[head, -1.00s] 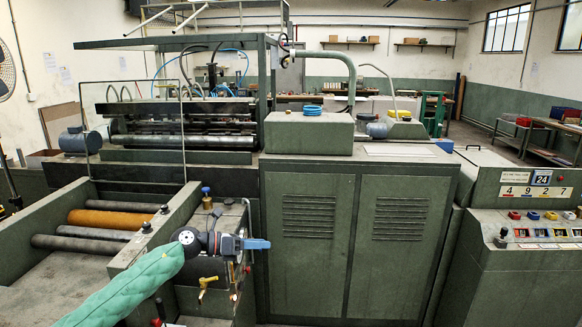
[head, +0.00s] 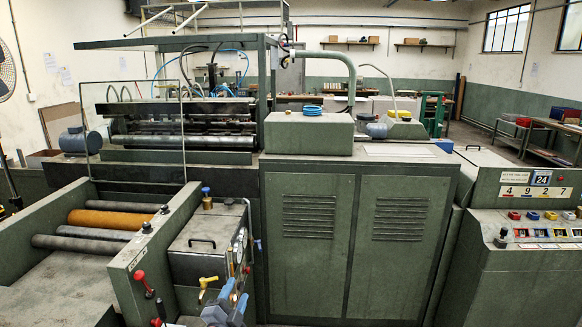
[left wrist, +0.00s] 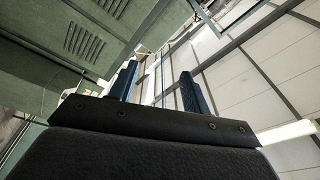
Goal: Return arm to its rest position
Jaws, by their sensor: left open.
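My left gripper (head: 232,299) shows at the bottom of the head view, low in front of the green machine, with its blue fingers pointing up. Its fingers also show in the left wrist view (left wrist: 158,90), standing apart with nothing between them. The gripper is open and empty. The rest of my left arm is below the picture's edge. My right gripper is in neither view.
A green cabinet (head: 310,235) stands to the right, and a control console (head: 525,245) stands further right.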

